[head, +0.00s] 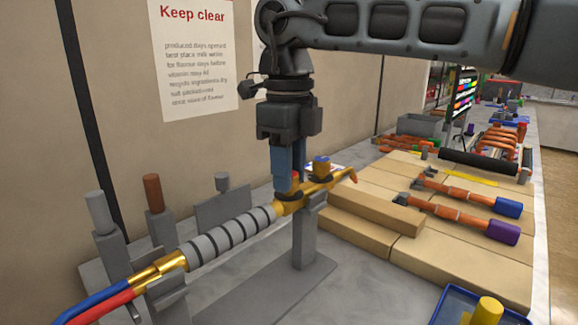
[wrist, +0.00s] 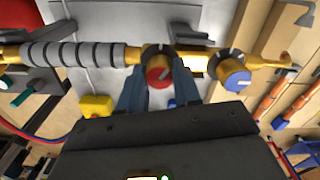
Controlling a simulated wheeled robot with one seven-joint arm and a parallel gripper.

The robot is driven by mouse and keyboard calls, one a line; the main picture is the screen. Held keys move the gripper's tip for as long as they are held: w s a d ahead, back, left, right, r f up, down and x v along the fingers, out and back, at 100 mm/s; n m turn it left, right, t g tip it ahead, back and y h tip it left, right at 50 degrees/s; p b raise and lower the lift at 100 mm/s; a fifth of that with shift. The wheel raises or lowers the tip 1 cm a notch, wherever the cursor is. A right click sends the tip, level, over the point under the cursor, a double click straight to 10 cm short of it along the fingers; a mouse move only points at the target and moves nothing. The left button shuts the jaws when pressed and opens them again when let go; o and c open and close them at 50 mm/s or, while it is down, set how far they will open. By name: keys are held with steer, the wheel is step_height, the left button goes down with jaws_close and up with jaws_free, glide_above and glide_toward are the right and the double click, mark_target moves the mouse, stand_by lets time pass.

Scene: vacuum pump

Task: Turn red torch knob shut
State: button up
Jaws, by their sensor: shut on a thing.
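A brass torch (head: 232,237) with a grey ribbed handle lies on a grey stand (head: 305,240). In the wrist view the torch handle (wrist: 75,54) runs across the top. The red torch knob (wrist: 158,77) sits between the fingers of my gripper (wrist: 160,85), which is shut on it. In the head view my gripper (head: 289,178) points down onto the torch and mostly hides the red knob. A blue knob (wrist: 234,74) is to the right of the red knob in the wrist view, and it also shows in the head view (head: 320,166).
Blue and red hoses (head: 95,303) leave the torch at lower left. Grey posts (head: 100,212) stand beside it. Wooden boards (head: 445,235) with several orange-handled torches lie to the right. A blue tray (head: 455,305) is at the bottom right.

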steer(key=m, duration=0.5)
steer(key=shift+m, duration=0.4)
steer(key=m, duration=0.5)
steer(key=shift+m, duration=0.6)
steer(key=o, duration=1.1)
steer(key=shift+c, duration=0.2)
steer(key=shift+r, duration=0.1)
step_height(320, 180, up, 8)
steer(key=shift+f+b, duration=0.2)
steer(key=shift+b, duration=0.2)
